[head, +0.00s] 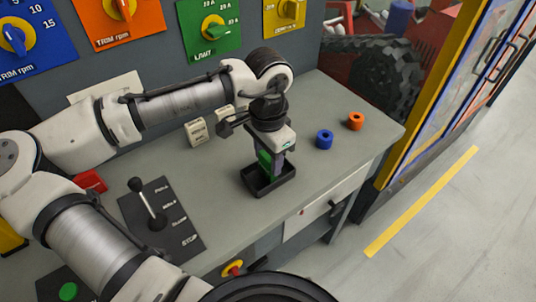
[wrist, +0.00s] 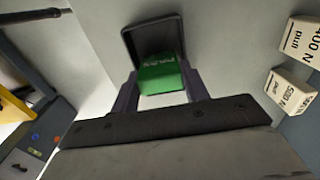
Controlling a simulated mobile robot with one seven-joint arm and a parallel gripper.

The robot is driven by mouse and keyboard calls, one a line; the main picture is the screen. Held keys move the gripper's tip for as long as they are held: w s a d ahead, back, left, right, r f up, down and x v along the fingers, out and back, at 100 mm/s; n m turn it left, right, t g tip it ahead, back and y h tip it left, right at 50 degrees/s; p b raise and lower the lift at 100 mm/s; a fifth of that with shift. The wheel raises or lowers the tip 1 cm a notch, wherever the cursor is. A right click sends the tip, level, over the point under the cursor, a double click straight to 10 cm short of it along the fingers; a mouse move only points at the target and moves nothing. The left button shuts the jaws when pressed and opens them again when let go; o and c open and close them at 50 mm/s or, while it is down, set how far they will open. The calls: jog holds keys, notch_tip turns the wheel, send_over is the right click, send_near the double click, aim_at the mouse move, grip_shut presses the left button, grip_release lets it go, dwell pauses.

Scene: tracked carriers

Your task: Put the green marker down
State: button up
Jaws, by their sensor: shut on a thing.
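The marker is at a small black open tray (head: 286,182) near the front edge of the bench. The tray's rim also shows beyond the marker in the wrist view (wrist: 128,42). The fingers hide part of the marker, and I cannot tell whether its underside touches the tray floor.
Pale labelled blocks (head: 197,132) stand behind my gripper. A lever on a dark plate (head: 160,215) and a red object (head: 90,181) are at the left.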

aim_at(268, 156)
jog(key=shift+f, duration=0.2)
jog(key=o, duration=1)
notch_tip(268, 156, up, 12)
jog(key=shift+r, duration=0.15)
